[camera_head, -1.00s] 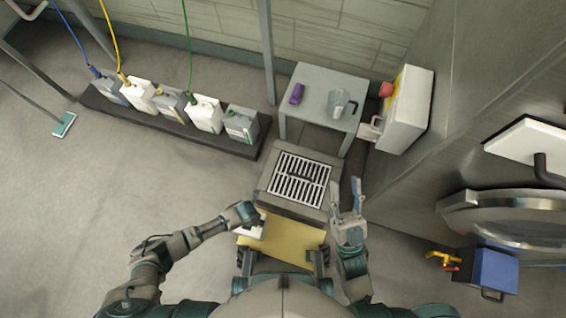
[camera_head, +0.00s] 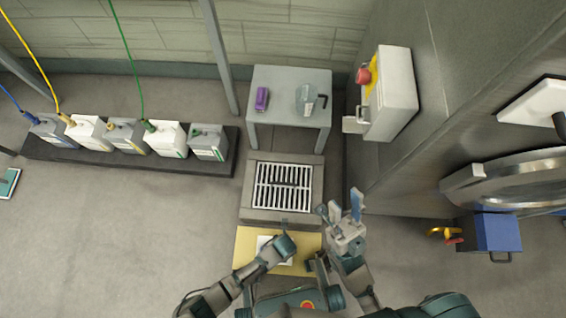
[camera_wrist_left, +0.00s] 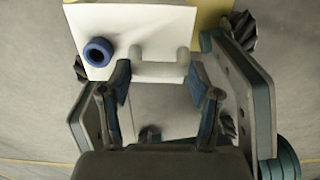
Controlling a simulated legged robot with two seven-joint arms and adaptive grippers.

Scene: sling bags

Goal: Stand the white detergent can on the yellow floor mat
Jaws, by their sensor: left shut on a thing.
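The white detergent can (camera_wrist_left: 138,28) shows its white top face, a blue cap (camera_wrist_left: 97,51) and a pale handle (camera_wrist_left: 158,68) in the left wrist view. My left gripper (camera_head: 285,244) is shut on the handle, with a finger on each side. In the head view my left gripper partly hides the can (camera_head: 263,241), which is over the yellow floor mat (camera_head: 245,246). I cannot tell whether its base touches the mat. My right gripper (camera_head: 342,208) is open and empty, right of the mat.
A floor grate (camera_head: 245,200) lies just beyond the mat. Several canisters stand on a dark platform (camera_head: 60,158) at the left. A grey table (camera_head: 288,80) holds a purple item (camera_head: 262,98) and a clear jug (camera_head: 306,97). A blue box (camera_head: 490,233) is at the right.

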